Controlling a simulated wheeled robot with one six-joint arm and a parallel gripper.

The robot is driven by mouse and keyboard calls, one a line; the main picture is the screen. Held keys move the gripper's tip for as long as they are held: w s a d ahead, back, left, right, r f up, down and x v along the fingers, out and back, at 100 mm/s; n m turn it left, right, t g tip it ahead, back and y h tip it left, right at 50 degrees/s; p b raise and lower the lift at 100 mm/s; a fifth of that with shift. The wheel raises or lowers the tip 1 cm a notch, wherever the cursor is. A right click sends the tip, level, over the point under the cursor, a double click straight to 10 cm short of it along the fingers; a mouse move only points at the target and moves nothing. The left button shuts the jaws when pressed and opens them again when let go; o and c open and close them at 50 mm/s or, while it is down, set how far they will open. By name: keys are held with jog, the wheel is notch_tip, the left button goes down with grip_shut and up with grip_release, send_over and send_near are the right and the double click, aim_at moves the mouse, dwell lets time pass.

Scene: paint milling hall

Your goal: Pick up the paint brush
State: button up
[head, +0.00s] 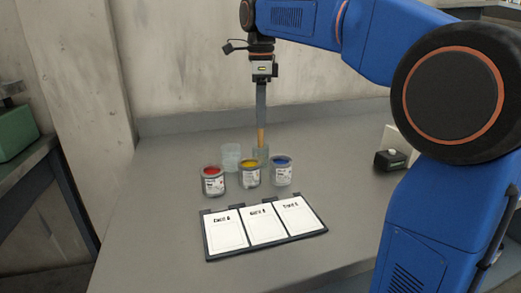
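The paint brush (261,137) shows as a short orange-brown upright handle at the back of the grey table. Its lower end stands in a clear glass jar (261,154). My gripper (261,124) points straight down above the jar. Its long grey fingers look like one narrow strip from this side, and their tips meet the top of the brush handle in the picture. I cannot tell whether the fingers are around the handle or in front of it, or whether they are shut.
Red (212,181), yellow (250,174) and blue (281,171) paint cans stand in front of the jar. A clear empty-looking cup (231,157) is left of it. A black-framed board (265,243) with three white cards lies nearer. A small dark box (390,160) sits right.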

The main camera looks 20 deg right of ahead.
aim_at(261, 147)
jog(key=shift+w+d+f, duration=0.1)
jog(key=shift+f, duration=1.55)
jog(key=shift+w+f, duration=0.1)
jog(key=shift+f, duration=1.55)
grip_shut()
